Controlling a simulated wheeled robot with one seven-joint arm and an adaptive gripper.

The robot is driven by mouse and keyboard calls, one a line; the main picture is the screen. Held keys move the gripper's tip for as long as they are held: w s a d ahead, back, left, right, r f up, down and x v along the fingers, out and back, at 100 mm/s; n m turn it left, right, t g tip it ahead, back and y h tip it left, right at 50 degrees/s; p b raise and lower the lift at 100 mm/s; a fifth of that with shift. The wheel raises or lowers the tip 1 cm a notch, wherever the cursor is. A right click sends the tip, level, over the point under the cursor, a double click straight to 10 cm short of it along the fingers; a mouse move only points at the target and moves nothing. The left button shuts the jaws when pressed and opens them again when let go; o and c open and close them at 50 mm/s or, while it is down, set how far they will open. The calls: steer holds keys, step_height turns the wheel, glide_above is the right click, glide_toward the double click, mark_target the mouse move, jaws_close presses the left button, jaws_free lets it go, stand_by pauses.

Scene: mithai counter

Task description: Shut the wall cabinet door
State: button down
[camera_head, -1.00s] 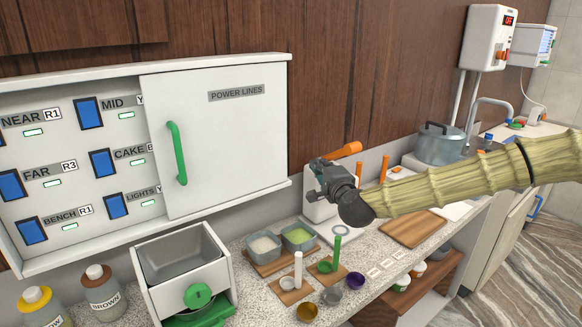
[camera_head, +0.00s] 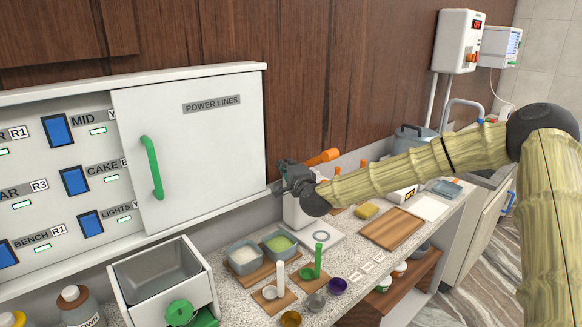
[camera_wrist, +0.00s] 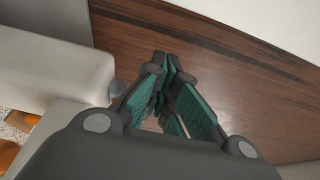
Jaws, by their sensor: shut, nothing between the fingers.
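The white wall cabinet (camera_head: 30,290) hangs on the wood wall at the left of the head view. Its flat white door (camera_head: 205,150), labelled "POWER LINES", covers the right part and has an upright green handle (camera_head: 151,168) near its left edge. The left part is uncovered and shows blue switches with labels. My gripper (camera_head: 279,187) is just right of the cabinet's lower right corner; whether it touches is unclear. In the wrist view my gripper (camera_wrist: 165,70) is shut and empty, its teal-padded fingers together before the wood wall.
Below stands a counter with a grey-lined bin (camera_head: 160,272), two small tubs (camera_head: 279,243) and several small bowls. An orange-handled machine (camera_head: 298,210) stands behind my gripper. A pale block (camera_wrist: 50,60) fills the left of the wrist view. The door's front is clear.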

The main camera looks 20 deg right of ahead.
steer(key=a, duration=0.1)
steer(key=a+p, duration=0.2)
steer(key=shift+s+a, duration=0.25)
steer(key=shift+a, duration=0.05)
steer(key=shift+a, duration=0.1)
